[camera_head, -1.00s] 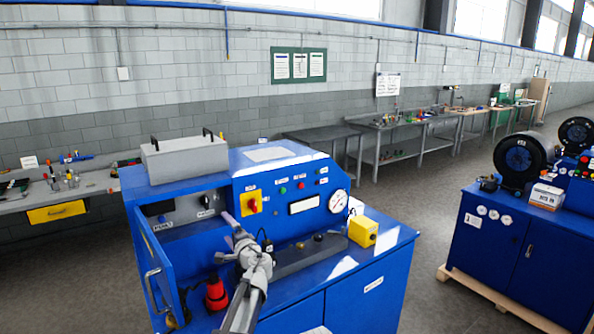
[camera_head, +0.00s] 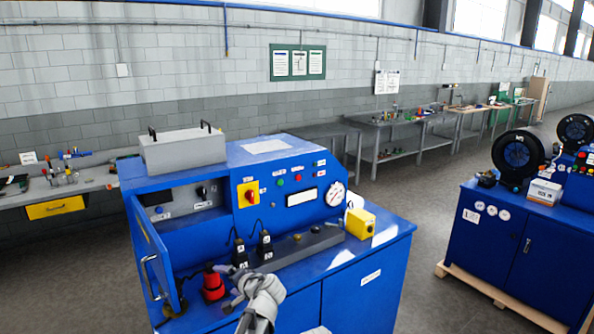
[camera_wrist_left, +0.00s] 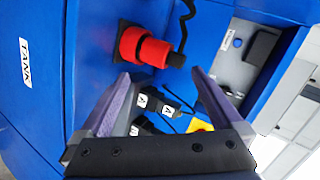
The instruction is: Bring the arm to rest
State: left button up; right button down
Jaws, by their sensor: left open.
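Beyond the fingers are two black plugs with white labels (camera_wrist_left: 152,105) and a red-and-black fitting (camera_wrist_left: 143,47), which also shows in the head view (camera_head: 213,284). My right gripper is not in view.
The machine's side door (camera_head: 152,250) stands open at its left. A yellow box (camera_head: 361,223) and a gauge (camera_head: 335,194) are at its right. A grey case (camera_head: 183,152) sits on top. Another blue cabinet (camera_head: 505,245) stands on a pallet at right, with open floor between.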

pick_arm(q)
jog(key=s+d+f+g+h+b, duration=0.1)
jog(key=s+d+f+g+h, duration=0.1)
jog(key=s, duration=0.8)
jog(key=s+d+f+n+g+h+b, duration=0.1)
jog(key=s+d+f+g+h, duration=0.2)
jog(key=s+d+f, duration=0.4)
jog(key=s+d+f+g+h+b, duration=0.2)
jog(key=s+d+f+g, duration=0.2)
jog(key=s+f, duration=0.4)
jog(key=s+d, duration=0.1)
jog(key=s, duration=0.3)
jog(key=shift+s+d+n+h, duration=0.15)
jog(key=shift+s+n+h, duration=0.2)
jog(key=shift+n+h, duration=0.05)
jog(key=shift+c, duration=0.3)
